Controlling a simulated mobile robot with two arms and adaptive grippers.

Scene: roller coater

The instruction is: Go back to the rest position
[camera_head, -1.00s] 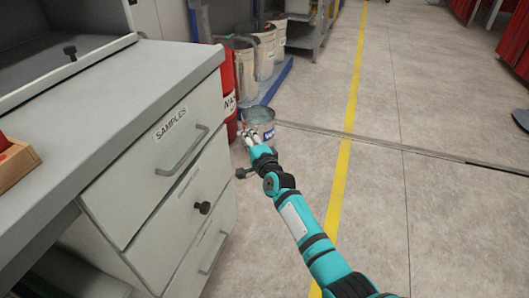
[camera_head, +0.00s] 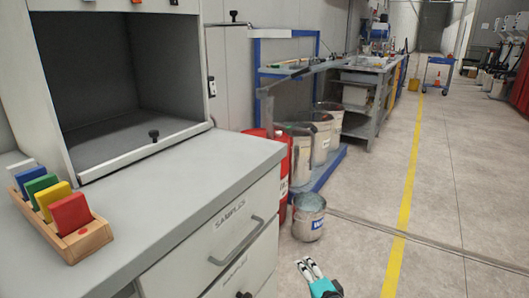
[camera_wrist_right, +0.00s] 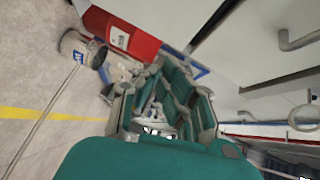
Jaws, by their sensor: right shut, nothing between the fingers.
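My right gripper (camera_head: 309,266) shows at the bottom edge of the head view, with pale fingers and a teal wrist. It is shut and holds nothing. It appears over the floor, just right of the drawer cabinet (camera_head: 160,268) and below the metal bucket (camera_head: 308,222) in the picture. Most of my right arm is outside the head view. My left gripper is in neither view.
A grey worktop (camera_head: 195,172) lies at the left, with a wooden rack (camera_head: 90,242) of coloured blocks on it. Red containers (camera_head: 284,165) and pale drums (camera_head: 322,136) stand behind the bucket. Open floor (camera_head: 470,230) lies right of the yellow line (camera_head: 402,228).

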